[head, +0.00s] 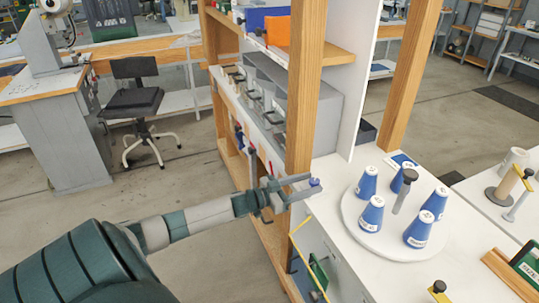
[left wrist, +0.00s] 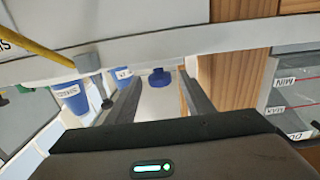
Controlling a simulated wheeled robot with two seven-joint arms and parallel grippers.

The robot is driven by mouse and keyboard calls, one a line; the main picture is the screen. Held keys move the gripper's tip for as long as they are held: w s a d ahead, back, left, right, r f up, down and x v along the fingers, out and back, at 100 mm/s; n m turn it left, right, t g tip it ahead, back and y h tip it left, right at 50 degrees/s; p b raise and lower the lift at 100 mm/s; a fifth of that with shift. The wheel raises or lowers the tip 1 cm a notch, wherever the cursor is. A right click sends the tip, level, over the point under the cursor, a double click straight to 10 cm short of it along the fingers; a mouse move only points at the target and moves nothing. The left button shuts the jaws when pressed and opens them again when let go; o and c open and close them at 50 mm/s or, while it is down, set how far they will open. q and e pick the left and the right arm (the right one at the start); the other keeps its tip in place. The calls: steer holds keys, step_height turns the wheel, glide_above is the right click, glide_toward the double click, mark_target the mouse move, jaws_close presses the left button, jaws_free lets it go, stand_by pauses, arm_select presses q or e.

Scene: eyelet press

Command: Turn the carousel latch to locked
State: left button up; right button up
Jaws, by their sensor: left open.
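The carousel in the head view is a round white plate (head: 352,222) on the white bench top, with several blue tapered cups (head: 371,213) standing around a grey post with a dark top (head: 405,190). A small blue knob (head: 315,183) is near the bench's left edge. My left gripper (head: 306,187) is open, its fingers reaching right to that knob. In the left wrist view the blue knob (left wrist: 160,77) shows between the open fingertips; contact cannot be told. I cannot tell whether this knob is the latch, or its setting. My right gripper is not in view.
A wooden shelf post (head: 302,90) rises close behind my left gripper; another wooden post (head: 408,75) stands behind the carousel. Blue cups (left wrist: 70,97) also show in the left wrist view. A grey post with a yellow handle (head: 521,190) stands at the right.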

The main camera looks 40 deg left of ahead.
arm_select(q)
steer(key=b+v, duration=0.2)
steer(key=v, duration=1.3)
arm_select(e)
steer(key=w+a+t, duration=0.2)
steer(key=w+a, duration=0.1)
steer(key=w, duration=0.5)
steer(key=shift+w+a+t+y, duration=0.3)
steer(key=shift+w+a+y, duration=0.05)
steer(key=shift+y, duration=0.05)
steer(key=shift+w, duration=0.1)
